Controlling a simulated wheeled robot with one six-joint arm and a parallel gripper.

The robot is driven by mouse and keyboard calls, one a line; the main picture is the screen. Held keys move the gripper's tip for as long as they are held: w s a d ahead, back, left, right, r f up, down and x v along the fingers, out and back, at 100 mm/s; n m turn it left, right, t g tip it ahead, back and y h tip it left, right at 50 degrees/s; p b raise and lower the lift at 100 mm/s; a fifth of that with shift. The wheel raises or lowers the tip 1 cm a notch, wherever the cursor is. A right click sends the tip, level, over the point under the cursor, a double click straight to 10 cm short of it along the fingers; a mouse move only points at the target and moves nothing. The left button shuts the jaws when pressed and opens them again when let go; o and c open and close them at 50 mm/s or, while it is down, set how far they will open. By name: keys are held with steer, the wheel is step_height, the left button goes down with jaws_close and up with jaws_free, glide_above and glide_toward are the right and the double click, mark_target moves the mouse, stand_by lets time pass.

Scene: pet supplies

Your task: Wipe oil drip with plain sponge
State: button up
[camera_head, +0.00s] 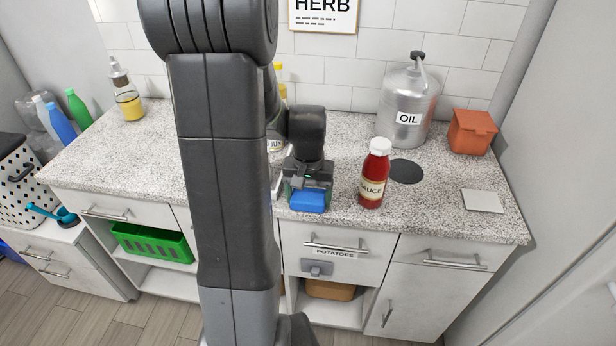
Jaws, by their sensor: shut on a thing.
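My gripper (308,186) hangs over the counter's front middle, pointing down. It is shut on a blue block (307,203), which looks like a sponge, at or just above the countertop; I cannot tell whether it touches. A dark round patch (406,171) lies flat on the counter to the right, in front of the oil can; it may be the oil drip. The metal can (407,105) labelled OIL stands behind it. A red sauce bottle (374,175) with a white cap stands upright between my gripper and the dark patch.
A pale square tile (482,201) lies near the counter's right front. An orange container (472,131) stands at the back right. A yellow-filled bottle (127,96) stands at the far left. My arm hides the counter's middle. The speckled counter (110,160) is clear at left.

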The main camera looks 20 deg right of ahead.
step_height(320, 180, up, 2)
steer(key=shift+r+p, duration=0.2)
steer(key=shift+p, duration=0.15)
steer(key=shift+w+r+p, duration=0.1)
steer(key=shift+r+p, duration=0.5)
steer(key=shift+r, duration=0.1)
steer(key=shift+r+p, duration=1.65)
steer(key=shift+r, duration=0.55)
